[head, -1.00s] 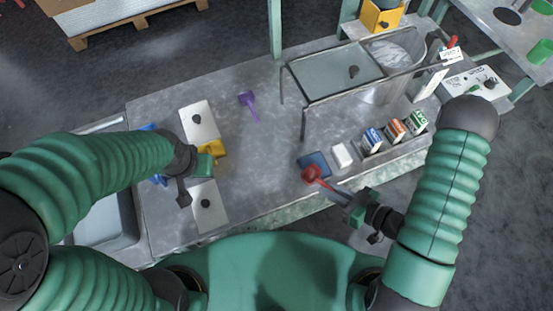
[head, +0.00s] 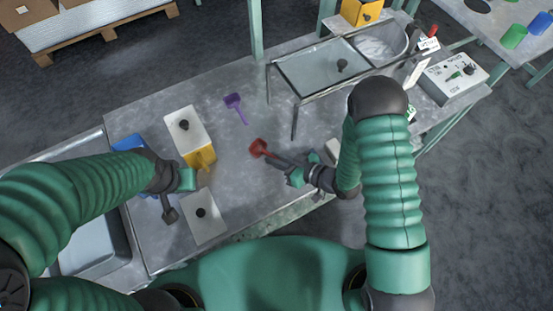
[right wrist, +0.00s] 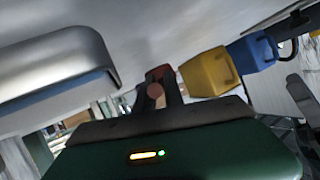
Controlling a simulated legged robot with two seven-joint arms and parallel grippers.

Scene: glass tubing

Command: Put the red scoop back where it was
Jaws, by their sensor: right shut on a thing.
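The red scoop (head: 259,147) is held over the middle of the metal table, its bowl pointing left and its dark handle running back to my right gripper (head: 294,174). That gripper is shut on the handle. In the right wrist view the red scoop (right wrist: 160,73) shows just beyond the gripper's fingertips (right wrist: 157,97). Whether the scoop touches the table is hard to tell. My left gripper (head: 187,180) is beside the yellow container (head: 200,157), near a loose white lid (head: 200,212); its jaw opening is unclear.
A purple scoop (head: 235,106) lies behind the red one. A white lid with a knob (head: 187,128) covers the yellow container; a blue container (head: 128,143) is farther left. A glass-topped frame (head: 325,68) stands at the back right.

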